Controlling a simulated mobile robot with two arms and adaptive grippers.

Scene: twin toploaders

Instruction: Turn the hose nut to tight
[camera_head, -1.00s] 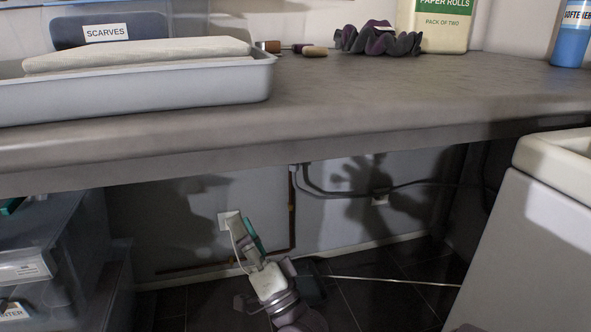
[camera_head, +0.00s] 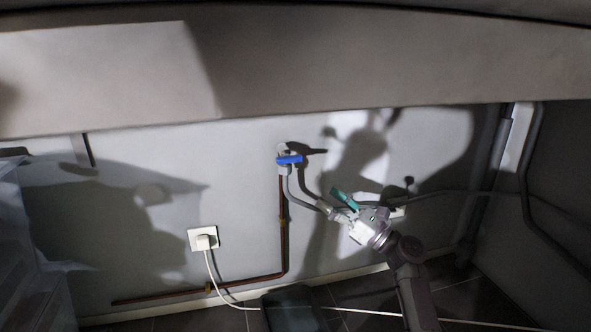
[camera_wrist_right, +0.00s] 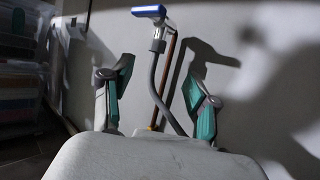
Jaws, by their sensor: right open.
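A tap with a blue lever (camera_head: 290,160) is on the wall under the worktop; the blue lever also shows in the right wrist view (camera_wrist_right: 149,11). The hose nut (camera_wrist_right: 157,42) is the small grey fitting just below the tap, at the top of the grey hose (camera_wrist_right: 156,75). In the head view the nut is too small to make out clearly. My right gripper (camera_head: 336,203) is open, below and to the right of the tap. In the right wrist view its teal-padded fingers (camera_wrist_right: 158,102) stand apart, empty, with the hose showing between them and the nut beyond. My left gripper is not in view.
A copper pipe (camera_head: 283,230) runs down from the tap and along the wall. A socket with a plug (camera_head: 203,239) and white cable is to its left. The worktop edge (camera_head: 300,75) hangs above. Clear boxes (camera_wrist_right: 20,70) stand at the left.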

